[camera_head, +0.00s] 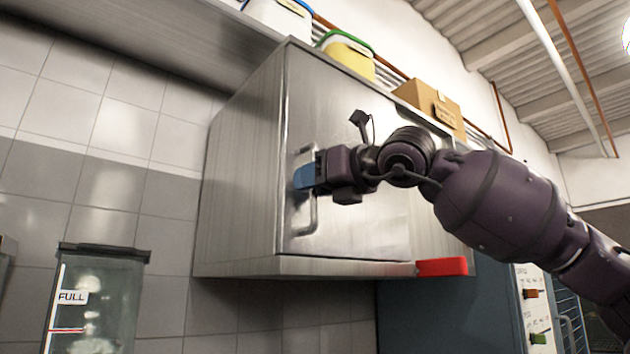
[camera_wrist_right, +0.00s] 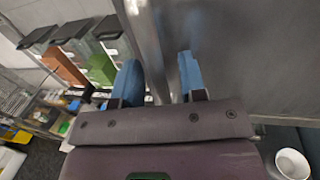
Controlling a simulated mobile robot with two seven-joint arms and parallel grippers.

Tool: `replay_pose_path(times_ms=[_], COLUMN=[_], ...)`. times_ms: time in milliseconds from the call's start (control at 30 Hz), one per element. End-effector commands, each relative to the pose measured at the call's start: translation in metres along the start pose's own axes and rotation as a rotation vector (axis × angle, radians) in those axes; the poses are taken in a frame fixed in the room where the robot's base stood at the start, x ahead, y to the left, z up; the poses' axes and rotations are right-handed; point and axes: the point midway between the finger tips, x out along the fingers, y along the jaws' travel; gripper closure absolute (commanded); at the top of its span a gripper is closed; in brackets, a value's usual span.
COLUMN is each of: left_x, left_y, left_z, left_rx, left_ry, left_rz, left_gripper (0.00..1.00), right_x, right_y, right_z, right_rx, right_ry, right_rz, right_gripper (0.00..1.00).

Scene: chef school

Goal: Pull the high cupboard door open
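The high cupboard (camera_head: 240,170) is a brushed steel box on the tiled wall. Its front door (camera_head: 355,110) looks closed in the head view. A vertical bar handle (camera_head: 313,215) stands near the door's left edge. My right gripper (camera_head: 304,177) is at the middle of the handle, with its blue fingers covering part of it. In the right wrist view, the two blue fingers (camera_wrist_right: 160,78) stand apart, one on each side of a metal bar (camera_wrist_right: 146,30). Whether they press on it is unclear. My left gripper is in no view.
Yellow (camera_head: 350,62) and white tubs and a cardboard box (camera_head: 430,100) stand on top of the cupboard. A red object (camera_head: 442,267) is at its lower right edge. A clear container marked FULL (camera_head: 95,300) is at lower left. A white cup-like object (camera_wrist_right: 292,163) shows in the wrist view.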

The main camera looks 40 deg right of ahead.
Motion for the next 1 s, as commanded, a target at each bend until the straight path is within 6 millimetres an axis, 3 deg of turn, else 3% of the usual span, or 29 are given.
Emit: replay_pose_path(times_ms=[67, 300, 333, 733, 867, 1000], left_x=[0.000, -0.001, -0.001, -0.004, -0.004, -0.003], left_y=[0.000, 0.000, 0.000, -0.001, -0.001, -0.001], left_z=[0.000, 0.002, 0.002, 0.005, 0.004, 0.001], left_rx=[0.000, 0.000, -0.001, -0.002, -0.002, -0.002], left_ry=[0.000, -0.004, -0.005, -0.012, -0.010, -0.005], left_rz=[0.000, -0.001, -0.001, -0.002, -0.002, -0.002], left_gripper=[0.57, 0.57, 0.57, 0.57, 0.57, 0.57], right_x=[0.000, 0.000, 0.000, -0.002, -0.006, -0.013], right_y=[0.000, 0.000, 0.000, -0.008, -0.026, -0.059], right_z=[0.000, 0.000, 0.000, 0.000, 0.001, 0.001], right_rx=[0.000, 0.000, 0.000, 0.003, 0.005, 0.010], right_ry=[0.000, 0.000, 0.000, -0.001, -0.002, -0.004], right_rz=[0.000, 0.000, 0.000, 0.001, 0.001, 0.003], right_gripper=[0.62, 0.98, 1.00, 1.00, 1.00, 1.00])
